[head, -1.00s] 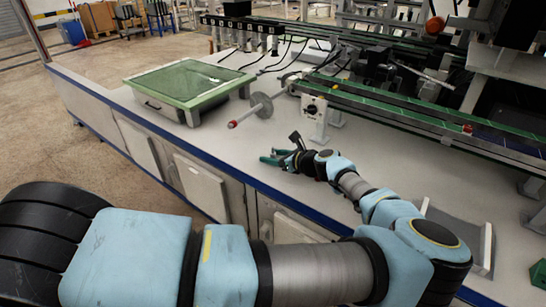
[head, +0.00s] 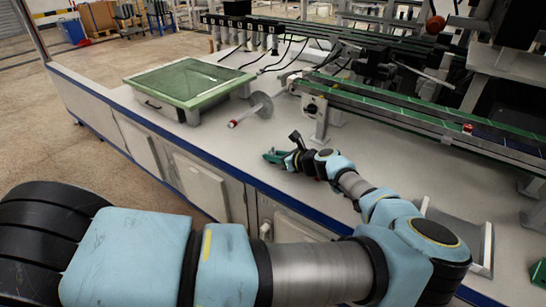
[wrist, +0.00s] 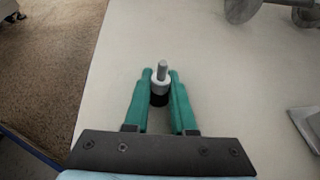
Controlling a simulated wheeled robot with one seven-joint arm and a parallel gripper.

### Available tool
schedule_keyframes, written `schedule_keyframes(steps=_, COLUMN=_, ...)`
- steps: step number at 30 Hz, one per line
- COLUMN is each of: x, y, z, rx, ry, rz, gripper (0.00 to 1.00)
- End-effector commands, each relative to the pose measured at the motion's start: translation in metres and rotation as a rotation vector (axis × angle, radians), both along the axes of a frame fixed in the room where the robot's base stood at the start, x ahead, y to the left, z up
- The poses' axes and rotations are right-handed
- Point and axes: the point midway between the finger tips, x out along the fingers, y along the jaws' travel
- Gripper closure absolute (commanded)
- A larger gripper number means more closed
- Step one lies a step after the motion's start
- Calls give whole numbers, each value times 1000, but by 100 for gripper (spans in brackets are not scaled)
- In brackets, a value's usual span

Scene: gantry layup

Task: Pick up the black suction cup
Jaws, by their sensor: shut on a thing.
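The black suction cup (wrist: 160,98) shows in the wrist view between the green fingers. It has a black lower body, a white collar and a grey stem that points up in the picture. My gripper (wrist: 160,80) is shut on it, with one finger against each side. In the head view my gripper (head: 274,157) is low over the white bench top, near its front edge. The cup cannot be made out there. Whether the cup still touches the bench is not clear.
The white bench (head: 240,150) is clear around my gripper. A green-framed tray (head: 190,82) stands at the back left. A rod with a grey disc (head: 261,105) lies behind my gripper. Green rails (head: 400,112) run along the right. A grey angled plate (head: 455,230) lies at the right.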

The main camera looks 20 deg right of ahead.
Motion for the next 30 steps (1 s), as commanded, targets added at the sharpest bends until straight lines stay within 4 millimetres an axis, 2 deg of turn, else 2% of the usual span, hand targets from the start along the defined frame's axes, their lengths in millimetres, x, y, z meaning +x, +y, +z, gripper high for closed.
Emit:
schedule_keyframes(steps=8, x=0, y=0, z=1, rx=-1, ry=0, rz=0, gripper=100)
schedule_keyframes(steps=13, x=0, y=-1, z=13, rx=-3, ry=0, rz=0, gripper=100)
schedule_keyframes(steps=17, x=0, y=-1, z=31, rx=-5, ry=1, rz=2, gripper=100)
schedule_keyframes(steps=24, x=0, y=0, z=76, rx=-3, ry=1, rz=1, gripper=100)
schedule_keyframes(steps=30, x=0, y=0, z=97, rx=-2, ry=0, rz=1, gripper=100)
